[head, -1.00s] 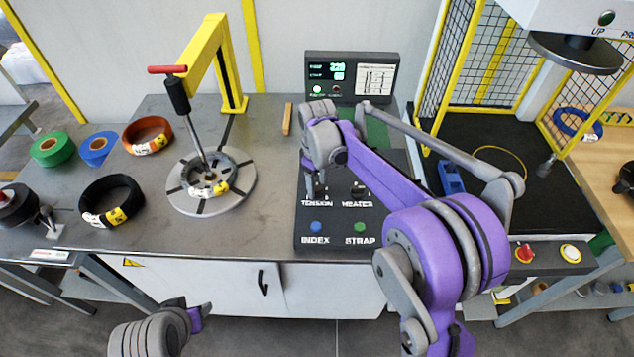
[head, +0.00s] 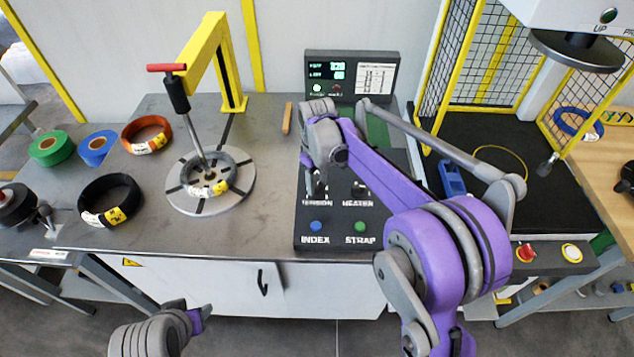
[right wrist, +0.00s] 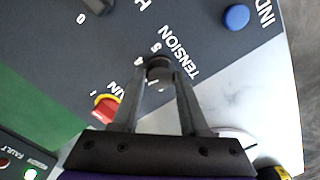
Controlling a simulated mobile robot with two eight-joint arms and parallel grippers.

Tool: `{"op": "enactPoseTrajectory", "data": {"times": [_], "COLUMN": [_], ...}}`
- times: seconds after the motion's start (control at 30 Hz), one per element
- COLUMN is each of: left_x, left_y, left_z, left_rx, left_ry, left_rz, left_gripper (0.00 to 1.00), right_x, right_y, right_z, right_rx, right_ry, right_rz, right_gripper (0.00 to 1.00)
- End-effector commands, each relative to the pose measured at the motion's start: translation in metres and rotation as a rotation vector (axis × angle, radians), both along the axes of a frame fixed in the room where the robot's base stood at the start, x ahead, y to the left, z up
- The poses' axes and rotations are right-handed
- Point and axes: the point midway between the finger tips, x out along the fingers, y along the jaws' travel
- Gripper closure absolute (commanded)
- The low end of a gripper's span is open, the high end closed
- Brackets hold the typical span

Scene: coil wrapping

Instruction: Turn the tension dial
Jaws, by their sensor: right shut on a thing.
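The tension dial (right wrist: 158,66) is a small dark knob on the dark control panel (right wrist: 60,60), beside the printed word TENSION and small scale numbers. My right gripper (right wrist: 160,78) is shut on the dial, with one finger on each side of it in the right wrist view. In the head view my right gripper (head: 317,186) reaches down onto the panel (head: 330,242) just above the TENSION label, and my own arm hides most of the dial there. Part of my left arm shows at the bottom left of the head view; its gripper is out of view.
A red knob (right wrist: 106,106) and a blue INDEX button (right wrist: 236,17) lie close to the dial. The HEATER knob (head: 360,188) is to its right. A display (head: 352,76) stands behind. The coil turntable (head: 240,196) is to the left, with bare table between.

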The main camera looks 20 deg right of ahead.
Motion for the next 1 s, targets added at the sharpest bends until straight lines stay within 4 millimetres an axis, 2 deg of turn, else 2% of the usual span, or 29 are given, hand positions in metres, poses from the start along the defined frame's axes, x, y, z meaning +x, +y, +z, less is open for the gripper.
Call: {"op": "enactPoseTrajectory", "data": {"times": [0.6, 1.0], "left_x": [-0.004, -0.005], "left_y": [0.0, 0.0], "left_z": [-0.012, -0.015], "left_rx": [0.0, 0.0], "left_ry": [0.008, 0.01], "left_rz": [0.0, 0.0], "left_gripper": [0.5, 0.5], "right_x": [0.0, 0.0], "right_y": [0.0, 0.0], "right_z": [0.0, 0.0], "right_rx": [-0.001, -0.001], "right_ry": [0.0, -0.001], "right_rz": [-0.561, -0.775], "right_gripper": [1.0, 1.0]}}
